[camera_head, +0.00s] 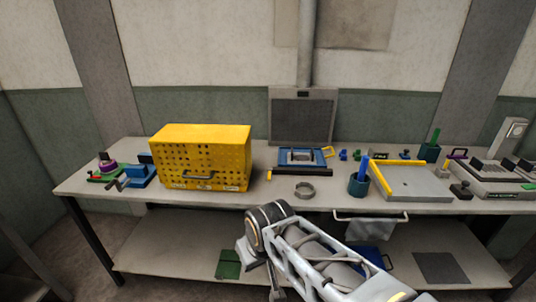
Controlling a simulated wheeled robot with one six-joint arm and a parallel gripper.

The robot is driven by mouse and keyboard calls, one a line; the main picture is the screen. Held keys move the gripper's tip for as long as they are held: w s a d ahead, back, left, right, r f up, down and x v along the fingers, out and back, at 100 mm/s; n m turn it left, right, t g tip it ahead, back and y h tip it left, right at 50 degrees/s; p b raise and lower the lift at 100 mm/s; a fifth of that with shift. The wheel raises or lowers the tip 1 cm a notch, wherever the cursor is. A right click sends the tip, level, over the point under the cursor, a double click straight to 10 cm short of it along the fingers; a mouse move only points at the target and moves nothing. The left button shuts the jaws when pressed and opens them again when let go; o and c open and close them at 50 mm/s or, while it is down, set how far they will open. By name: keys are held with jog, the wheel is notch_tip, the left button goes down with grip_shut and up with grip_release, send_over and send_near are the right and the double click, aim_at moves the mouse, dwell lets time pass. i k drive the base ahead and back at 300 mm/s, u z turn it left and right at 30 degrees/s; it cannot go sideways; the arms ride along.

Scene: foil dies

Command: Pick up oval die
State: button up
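My gripper's fingertips do not show. Nothing of my arm touches the ring.
A yellow perforated box (201,160) stands left on the workbench (270,205). A blue frame (302,158) lies behind the ring. A dark teal cup (358,185) and a grey plate with yellow bars (413,182) are to the right.

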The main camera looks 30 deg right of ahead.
aim_at(302, 155)
jog(key=i, duration=0.8)
jog(key=z, duration=0.85)
jog(key=i, duration=0.45)
jog(key=z, duration=0.55)
